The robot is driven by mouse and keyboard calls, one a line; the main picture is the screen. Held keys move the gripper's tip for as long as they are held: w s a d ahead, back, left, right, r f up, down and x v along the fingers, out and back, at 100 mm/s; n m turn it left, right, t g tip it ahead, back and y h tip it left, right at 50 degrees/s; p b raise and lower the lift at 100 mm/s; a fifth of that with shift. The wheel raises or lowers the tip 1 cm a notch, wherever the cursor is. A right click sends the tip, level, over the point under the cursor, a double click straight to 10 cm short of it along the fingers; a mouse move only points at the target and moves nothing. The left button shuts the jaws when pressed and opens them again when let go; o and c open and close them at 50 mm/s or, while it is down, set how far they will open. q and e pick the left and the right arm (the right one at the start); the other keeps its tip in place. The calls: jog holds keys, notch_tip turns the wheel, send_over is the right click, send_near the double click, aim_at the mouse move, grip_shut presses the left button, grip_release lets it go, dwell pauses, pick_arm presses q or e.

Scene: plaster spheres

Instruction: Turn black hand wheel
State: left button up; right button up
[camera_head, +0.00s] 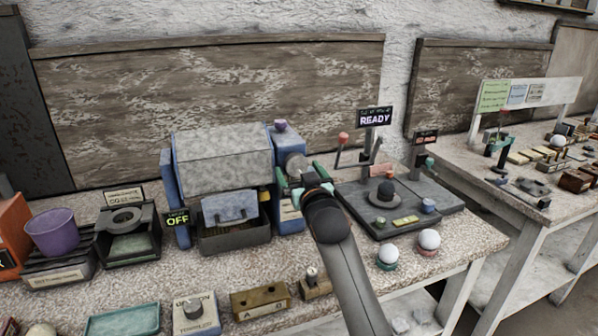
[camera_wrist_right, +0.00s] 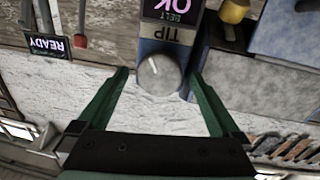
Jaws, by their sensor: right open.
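My right gripper (camera_head: 299,178) reaches the right end of the blue-sided machine (camera_head: 222,162). Its green fingers are open in the right wrist view (camera_wrist_right: 159,78), one on each side of a round grey knob (camera_wrist_right: 158,74) with a light line on its face. I cannot tell whether they touch it. This knob (camera_head: 296,163) shows just beyond the fingers in the head view. A dark round wheel-like piece with a raised hub (camera_head: 383,194) lies on the dark board to the right, apart from my gripper. I cannot tell which is the black hand wheel. My left gripper is not seen.
A READY sign (camera_head: 375,117) and a red-tipped lever (camera_head: 342,140) stand behind the dark board (camera_head: 357,204). Two white spheres (camera_head: 388,253) (camera_head: 429,240) sit at the table's front right. A purple cup (camera_head: 53,232) stands at left. My forearm crosses the front.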

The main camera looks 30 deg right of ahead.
jog(key=c, duration=1.3)
jog(key=shift+c, duration=0.2)
